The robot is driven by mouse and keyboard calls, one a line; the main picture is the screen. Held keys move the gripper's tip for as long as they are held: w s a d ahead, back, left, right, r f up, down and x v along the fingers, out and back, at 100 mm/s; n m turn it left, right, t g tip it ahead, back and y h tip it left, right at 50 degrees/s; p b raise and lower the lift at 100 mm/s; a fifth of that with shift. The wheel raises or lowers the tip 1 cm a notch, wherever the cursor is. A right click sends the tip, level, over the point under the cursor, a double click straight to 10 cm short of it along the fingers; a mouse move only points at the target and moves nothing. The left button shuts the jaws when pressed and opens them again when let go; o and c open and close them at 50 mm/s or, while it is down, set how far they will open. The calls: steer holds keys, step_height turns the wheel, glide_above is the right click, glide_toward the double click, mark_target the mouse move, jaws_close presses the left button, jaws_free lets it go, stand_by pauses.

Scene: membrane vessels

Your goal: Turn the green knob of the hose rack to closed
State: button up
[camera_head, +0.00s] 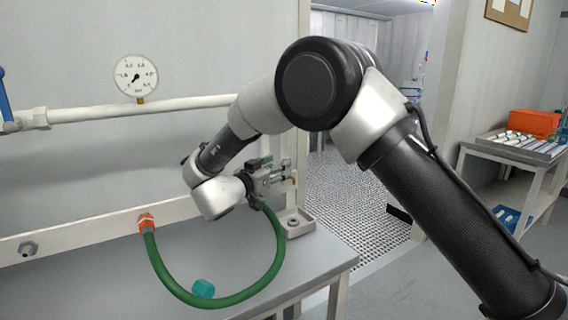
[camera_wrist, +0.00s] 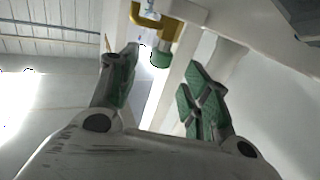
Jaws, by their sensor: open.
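My gripper (camera_head: 283,178) is at the right end of the white rail, in front of the white post. In the wrist view my gripper (camera_wrist: 165,62) has its two fingers, with green pads, spread apart. Beyond them, near the top centre, is a small green cylindrical piece (camera_wrist: 161,59) under a yellow brass-coloured fitting (camera_wrist: 158,22). It lies in the gap between the fingers, apart from them; I cannot tell for sure that it is the green knob. In the head view my wrist and gripper largely hide that area.
A green hose (camera_head: 213,300) loops from an orange coupling (camera_head: 146,222) across the grey bench (camera_head: 90,290) and up behind my gripper. A teal cap (camera_head: 203,288) lies on the bench. A small tray (camera_head: 303,226) stands at its right corner. A pressure gauge (camera_head: 136,76) sits above the white pipe.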

steer(key=v, duration=0.6)
steer(key=shift+s+a, duration=0.1)
steer(key=shift+s, duration=0.1)
steer(key=w+d+r+n+t+y, duration=0.5)
steer(key=w+d+r+n+y, duration=0.2)
steer(key=w+d+y, duration=0.3)
steer(key=s+f+n+g+y, duration=0.6)
steer(key=f+n+y, duration=0.1)
steer(key=y, duration=0.3)
steer(key=x, duration=0.7)
steer(key=shift+w+d+f, duration=0.2)
steer(key=shift+w, duration=0.25)
